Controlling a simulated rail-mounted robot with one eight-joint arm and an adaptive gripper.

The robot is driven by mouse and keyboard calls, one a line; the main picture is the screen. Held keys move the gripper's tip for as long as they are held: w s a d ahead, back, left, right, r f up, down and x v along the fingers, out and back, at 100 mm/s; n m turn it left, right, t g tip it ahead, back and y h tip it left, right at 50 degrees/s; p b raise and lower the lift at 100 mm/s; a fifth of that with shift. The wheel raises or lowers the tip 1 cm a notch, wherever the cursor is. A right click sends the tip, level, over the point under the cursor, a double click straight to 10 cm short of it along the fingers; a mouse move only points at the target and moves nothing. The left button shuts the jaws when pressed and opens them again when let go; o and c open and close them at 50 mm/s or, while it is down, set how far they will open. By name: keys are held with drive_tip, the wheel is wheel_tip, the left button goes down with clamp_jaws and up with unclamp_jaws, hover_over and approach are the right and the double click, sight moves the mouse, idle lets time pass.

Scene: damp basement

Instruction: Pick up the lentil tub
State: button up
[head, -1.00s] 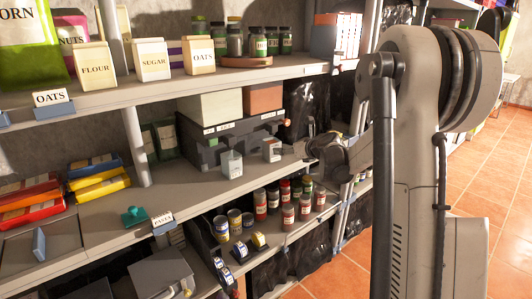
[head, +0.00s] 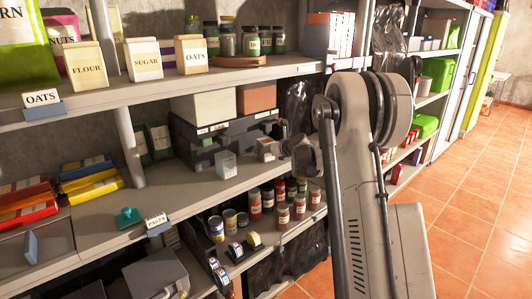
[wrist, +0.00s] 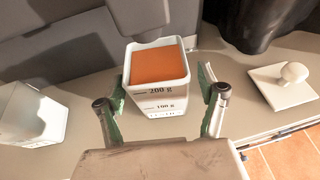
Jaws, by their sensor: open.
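The lentil tub is a white square open tub (wrist: 158,98) with orange contents and marks reading 200 g and 100 g. It stands upright on the grey shelf in the wrist view. My gripper (wrist: 163,100) is open, with one green-padded finger on each side of the tub's near part. Whether either finger touches the tub I cannot tell.
A second white tub (wrist: 28,115) stands to the left; it also shows in the head view (head: 225,165). A white lid with a round knob (wrist: 285,85) lies to the right. Dark grey bins (wrist: 60,45) stand close behind.

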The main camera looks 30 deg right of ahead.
drive_tip(key=shift+w+a+f, duration=0.1)
drive_tip(key=shift+w+f, duration=0.1)
drive_tip(key=shift+w, duration=0.35)
drive_tip(key=shift+c, duration=0.2)
drive_tip(key=c, duration=1.6)
drive_tip(key=shift+o, duration=0.2)
drive_tip(key=shift+r, duration=0.15)
